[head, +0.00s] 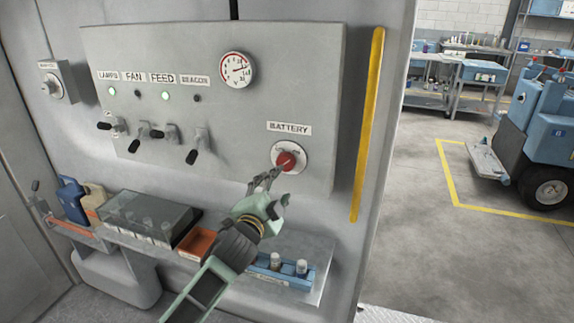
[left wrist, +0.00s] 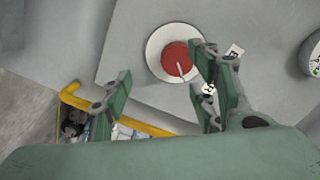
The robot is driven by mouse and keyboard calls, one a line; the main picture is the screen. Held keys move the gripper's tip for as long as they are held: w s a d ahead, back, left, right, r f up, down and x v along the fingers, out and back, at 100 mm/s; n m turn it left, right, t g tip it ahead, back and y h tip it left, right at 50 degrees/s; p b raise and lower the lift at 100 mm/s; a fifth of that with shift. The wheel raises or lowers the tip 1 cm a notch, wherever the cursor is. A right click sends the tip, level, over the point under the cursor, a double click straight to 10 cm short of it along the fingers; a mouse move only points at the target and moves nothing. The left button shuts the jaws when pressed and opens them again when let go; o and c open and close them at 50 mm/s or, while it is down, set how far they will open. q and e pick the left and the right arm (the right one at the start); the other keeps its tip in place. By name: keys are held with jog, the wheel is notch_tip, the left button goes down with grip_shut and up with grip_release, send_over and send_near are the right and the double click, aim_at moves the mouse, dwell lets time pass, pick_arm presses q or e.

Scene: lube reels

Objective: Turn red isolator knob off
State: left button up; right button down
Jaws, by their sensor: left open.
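The red isolator knob (head: 286,160) sits on a round white plate under the BATTERY label (head: 289,128), at the lower right of the grey panel. It also shows in the left wrist view (left wrist: 176,57), with a pale pointer mark on its face. My left gripper (head: 274,187) is just below the knob in the head view, its fingers directed up at it. In the left wrist view the gripper (left wrist: 160,92) is open with nothing between its fingers. The knob appears beyond the fingertips, closer to the right-hand finger. My right gripper is not in view.
The panel (head: 220,115) also carries several black-handled switches (head: 168,133), lamps and a dial gauge (head: 236,70). A yellow handrail (head: 367,125) runs right of the knob. Below is a shelf with a clear-lidded box (head: 150,218), an orange tray (head: 197,243) and a blue holder (head: 283,271).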

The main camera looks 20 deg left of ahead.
aim_at(285, 166)
pick_arm(q)
jog(key=w+r, duration=0.2)
jog(key=shift+w+a+r+m+t+p, duration=0.1)
jog(key=shift+w+a+m+t+p, duration=0.2)
jog(key=shift+w+a, duration=0.1)
jog(key=w, duration=0.3)
jog(key=w+p, duration=0.1)
jog(key=shift+w+d, duration=0.25)
jog(key=shift+d, duration=0.05)
jog(key=shift+w, duration=0.7)
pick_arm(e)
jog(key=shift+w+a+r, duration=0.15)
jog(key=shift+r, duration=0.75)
pick_arm(q)
jog(key=c, duration=0.5)
jog(key=shift+f, duration=0.2)
jog(key=c, duration=0.6)
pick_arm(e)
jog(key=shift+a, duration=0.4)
